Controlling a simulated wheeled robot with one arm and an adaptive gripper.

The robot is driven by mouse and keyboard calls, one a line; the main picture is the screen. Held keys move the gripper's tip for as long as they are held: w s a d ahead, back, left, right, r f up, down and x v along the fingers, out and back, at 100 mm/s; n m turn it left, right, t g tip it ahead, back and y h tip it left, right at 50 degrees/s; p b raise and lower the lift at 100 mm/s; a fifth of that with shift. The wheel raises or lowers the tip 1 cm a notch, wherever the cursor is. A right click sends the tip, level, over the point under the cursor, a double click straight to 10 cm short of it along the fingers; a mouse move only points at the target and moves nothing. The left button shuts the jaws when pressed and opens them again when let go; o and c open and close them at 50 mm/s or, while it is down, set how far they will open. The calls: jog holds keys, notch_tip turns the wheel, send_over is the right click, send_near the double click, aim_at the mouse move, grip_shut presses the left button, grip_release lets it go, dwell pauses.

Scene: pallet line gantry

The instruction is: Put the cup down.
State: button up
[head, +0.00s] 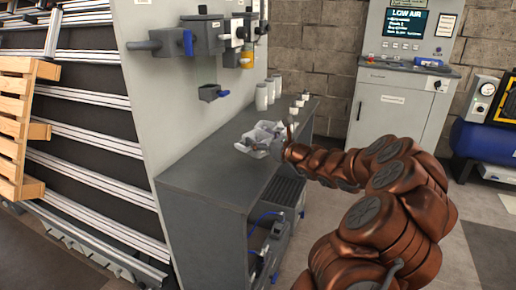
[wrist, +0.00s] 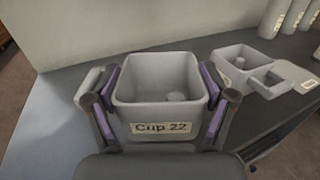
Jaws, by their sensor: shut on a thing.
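A grey square open cup labelled "Cup 22" (wrist: 163,128) sits between the two purple-padded fingers of my gripper (wrist: 160,88), which press on its left and right sides. The cup is upright, and a small round knob shows inside on its floor. In the head view my gripper (head: 280,148) is over the grey bench top (head: 213,160), near its middle. There the held cup blends with other light-grey shapes. I cannot tell whether its underside touches the bench.
Another grey open container (wrist: 238,62) and a smaller labelled one (wrist: 270,80) stand close on the right. Light cylinders (head: 262,96) stand at the bench's far end, by the wall panel (head: 185,80). The near bench top is clear. Valve boxes (head: 190,38) jut out above.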

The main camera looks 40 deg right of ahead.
jog(key=shift+w+a, duration=0.25)
jog(key=shift+w+a+f, duration=0.1)
jog(key=shift+w+f, duration=0.1)
jog(key=shift+f, duration=0.1)
jog(key=shift+f+b, duration=0.3)
jog(key=shift+f, duration=1.15)
jog(key=shift+f, duration=0.15)
jog(key=o, duration=1.1)
jog(key=shift+o, duration=0.2)
jog(key=shift+s+r, duration=0.15)
jog(key=shift+r, duration=0.05)
jog(key=s+d, duration=0.1)
jog(key=s, duration=1)
jog(key=shift+s+d, duration=0.35)
jog(key=shift+d, duration=0.05)
